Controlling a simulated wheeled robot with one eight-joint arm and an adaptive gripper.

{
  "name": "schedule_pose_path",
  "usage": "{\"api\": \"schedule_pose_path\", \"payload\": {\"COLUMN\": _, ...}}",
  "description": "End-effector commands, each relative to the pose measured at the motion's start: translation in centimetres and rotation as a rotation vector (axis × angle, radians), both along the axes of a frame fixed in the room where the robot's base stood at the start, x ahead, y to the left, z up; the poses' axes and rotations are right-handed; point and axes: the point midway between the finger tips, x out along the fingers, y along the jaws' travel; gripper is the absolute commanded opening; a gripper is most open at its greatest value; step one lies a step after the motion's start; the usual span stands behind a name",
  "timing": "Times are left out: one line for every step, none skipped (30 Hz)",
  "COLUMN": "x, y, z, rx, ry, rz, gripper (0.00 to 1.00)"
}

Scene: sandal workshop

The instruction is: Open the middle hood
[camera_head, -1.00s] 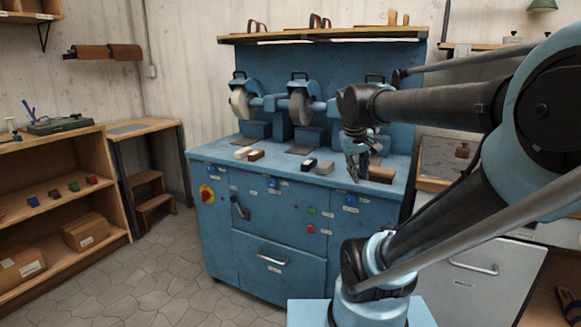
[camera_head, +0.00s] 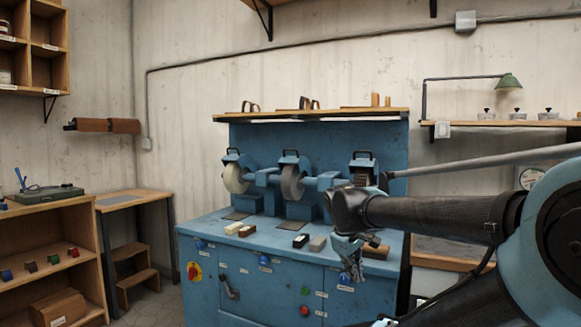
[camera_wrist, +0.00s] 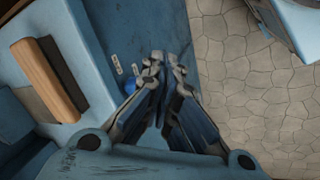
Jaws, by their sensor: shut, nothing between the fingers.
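The blue grinding machine stands against the wall with a row of three hoods. The middle hood (camera_head: 291,160) sits over a dark grey wheel (camera_head: 292,183) and has a black handle on top. It looks lowered over the wheel. My gripper (camera_head: 353,278) is shut and empty, at the front edge of the bench, right of and below the middle hood. In the wrist view my gripper (camera_wrist: 163,66) points down past the bench edge; no hood can be made out there.
Several blocks lie on the bench top (camera_head: 215,228), including a wooden-backed one (camera_head: 376,251) near my gripper. A shelf (camera_head: 312,115) overhangs the hoods. Open shelving (camera_head: 75,204) stands left.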

Motion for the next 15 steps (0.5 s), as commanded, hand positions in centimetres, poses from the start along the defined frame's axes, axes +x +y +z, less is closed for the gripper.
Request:
{"api": "schedule_pose_path", "payload": {"x": 1.8, "y": 0.3, "z": 1.8, "rx": -0.051, "ry": 0.004, "rz": 0.078, "gripper": 0.0}}
{"api": "schedule_pose_path", "payload": {"x": 2.7, "y": 0.3, "z": 2.8, "rx": -0.085, "ry": 0.006, "rz": 0.125, "gripper": 0.0}}
{"api": "schedule_pose_path", "payload": {"x": 4.1, "y": 0.5, "z": 4.2, "rx": -0.132, "ry": 0.012, "rz": 0.19, "gripper": 0.0}}
{"api": "schedule_pose_path", "payload": {"x": 5.0, "y": 0.6, "z": 5.2, "rx": -0.166, "ry": 0.015, "rz": 0.236, "gripper": 0.0}}
{"api": "schedule_pose_path", "payload": {"x": 6.0, "y": 0.8, "z": 6.1, "rx": -0.202, "ry": 0.019, "rz": 0.284, "gripper": 0.0}}
{"api": "schedule_pose_path", "payload": {"x": 7.4, "y": 1.1, "z": 7.5, "rx": -0.248, "ry": 0.026, "rz": 0.345, "gripper": 0.0}}
{"api": "schedule_pose_path", "payload": {"x": 8.4, "y": 1.4, "z": 8.5, "rx": -0.284, "ry": 0.031, "rz": 0.391, "gripper": 0.0}}
{"api": "schedule_pose_path", "payload": {"x": 9.5, "y": 1.8, "z": 9.5, "rx": -0.32, "ry": 0.035, "rz": 0.437, "gripper": 0.0}}
{"api": "schedule_pose_path", "payload": {"x": 10.8, "y": 2.2, "z": 10.8, "rx": -0.368, "ry": 0.043, "rz": 0.497, "gripper": 0.0}}
{"api": "schedule_pose_path", "payload": {"x": 11.9, "y": 2.7, "z": 11.8, "rx": -0.405, "ry": 0.049, "rz": 0.542, "gripper": 0.0}}
{"api": "schedule_pose_path", "payload": {"x": 12.9, "y": 3.2, "z": 12.8, "rx": -0.441, "ry": 0.055, "rz": 0.585, "gripper": 0.0}}
{"api": "schedule_pose_path", "payload": {"x": 14.2, "y": 3.9, "z": 14.1, "rx": -0.492, "ry": 0.064, "rz": 0.644, "gripper": 0.0}}
{"api": "schedule_pose_path", "payload": {"x": 15.3, "y": 4.4, "z": 15.0, "rx": -0.528, "ry": 0.071, "rz": 0.687, "gripper": 0.0}}
{"api": "schedule_pose_path", "payload": {"x": 16.2, "y": 5.1, "z": 16.0, "rx": -0.566, "ry": 0.078, "rz": 0.73, "gripper": 0.0}}
{"api": "schedule_pose_path", "payload": {"x": 17.6, "y": 5.9, "z": 17.3, "rx": -0.617, "ry": 0.088, "rz": 0.785, "gripper": 0.0}}
